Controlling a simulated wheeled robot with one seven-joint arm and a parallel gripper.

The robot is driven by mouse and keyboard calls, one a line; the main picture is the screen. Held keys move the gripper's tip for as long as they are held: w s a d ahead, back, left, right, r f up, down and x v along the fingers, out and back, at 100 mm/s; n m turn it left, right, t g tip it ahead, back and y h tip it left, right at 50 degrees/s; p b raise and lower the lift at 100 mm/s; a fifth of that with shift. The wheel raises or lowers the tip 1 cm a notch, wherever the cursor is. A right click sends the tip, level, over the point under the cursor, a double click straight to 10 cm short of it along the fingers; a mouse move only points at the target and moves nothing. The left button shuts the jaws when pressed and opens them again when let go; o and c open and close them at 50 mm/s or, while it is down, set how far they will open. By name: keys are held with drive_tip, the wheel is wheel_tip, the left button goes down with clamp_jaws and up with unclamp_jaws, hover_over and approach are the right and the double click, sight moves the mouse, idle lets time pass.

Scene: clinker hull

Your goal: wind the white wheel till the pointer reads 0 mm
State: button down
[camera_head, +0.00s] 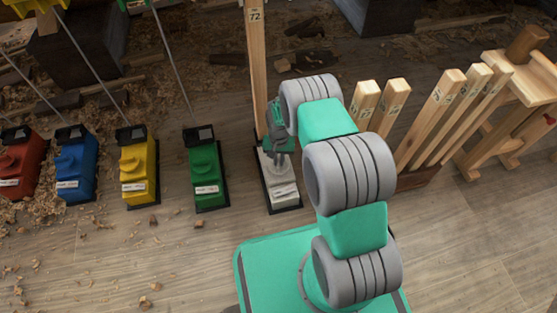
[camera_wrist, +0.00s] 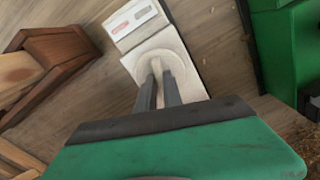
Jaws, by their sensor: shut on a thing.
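The white winch unit (camera_head: 279,187) stands on the floor on a dark base, at the foot of a tall wooden post marked 72 (camera_head: 256,60). My gripper (camera_head: 281,153) reaches down onto it from above. In the wrist view, the round white wheel (camera_wrist: 139,57) lies under my gripper (camera_wrist: 158,72), whose two dark fingers are shut on the wheel's raised grip. The fingers and arm hide part of the wheel. A label plate (camera_wrist: 131,18) with a small red-marked strip sits beside the wheel. I cannot read a pointer or a millimetre value.
A green unit (camera_head: 206,175) stands just left of the white one, with yellow (camera_head: 138,170), blue (camera_head: 75,165) and red (camera_head: 22,165) units further left. Wooden stakes in a brown rack (camera_head: 418,178) stand to the right. Shavings litter the floor.

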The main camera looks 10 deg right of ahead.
sight(279, 161)
drive_tip(key=shift+m, duration=0.7)
drive_tip(key=c, duration=1.5)
unclamp_jaws()
wheel_tip(279, 161, up, 8)
drive_tip(key=p, duration=0.3)
